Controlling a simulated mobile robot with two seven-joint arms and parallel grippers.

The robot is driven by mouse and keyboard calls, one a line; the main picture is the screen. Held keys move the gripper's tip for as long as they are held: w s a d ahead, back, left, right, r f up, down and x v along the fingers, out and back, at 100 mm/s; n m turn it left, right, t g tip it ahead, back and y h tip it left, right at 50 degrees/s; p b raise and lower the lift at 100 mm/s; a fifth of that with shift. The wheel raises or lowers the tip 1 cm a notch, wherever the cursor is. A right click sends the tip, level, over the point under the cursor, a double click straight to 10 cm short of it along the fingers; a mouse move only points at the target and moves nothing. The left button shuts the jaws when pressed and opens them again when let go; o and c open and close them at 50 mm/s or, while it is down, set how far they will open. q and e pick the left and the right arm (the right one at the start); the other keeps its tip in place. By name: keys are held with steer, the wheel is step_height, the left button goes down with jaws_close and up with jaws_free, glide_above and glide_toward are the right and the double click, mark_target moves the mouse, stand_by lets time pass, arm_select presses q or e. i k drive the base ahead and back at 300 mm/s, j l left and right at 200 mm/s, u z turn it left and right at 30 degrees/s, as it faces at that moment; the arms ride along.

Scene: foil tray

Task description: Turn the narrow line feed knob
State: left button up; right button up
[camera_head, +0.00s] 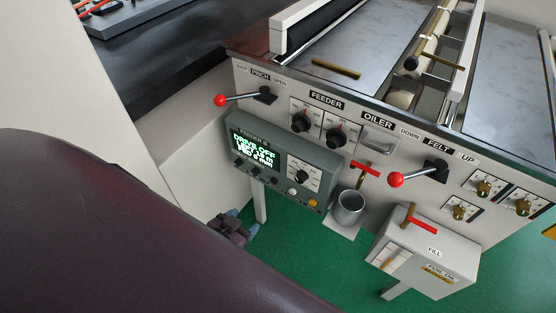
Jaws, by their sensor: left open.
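The front panel (275,95) of the machine carries a FEEDER section with two black round knobs, a left one (301,123) and a right one (336,138), each on a white dial plate. Their small lettering is too fine to read, so I cannot tell which is the narrow line feed knob. A grey control box (285,158) below has a lit display, another black knob (301,177) and several small knobs. My left gripper (243,222) is open, low in front of the box's lower left, apart from the knobs. My right gripper is not in view.
A red-balled lever (220,100) sticks out left of the FEEDER knobs, another (396,180) to the right. A red tap handle (365,168) is above a metal cup (349,207). A white oil box (430,255) stands lower right. The green floor (310,245) is visible below.

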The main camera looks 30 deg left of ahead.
mark_target(301, 175)
steer(key=k+j, duration=0.1)
steer(key=k, duration=0.2)
steer(key=k+u, duration=0.1)
steer(key=u, duration=0.35)
steer(key=k+j+u, duration=0.1)
steer(key=u, duration=1.05)
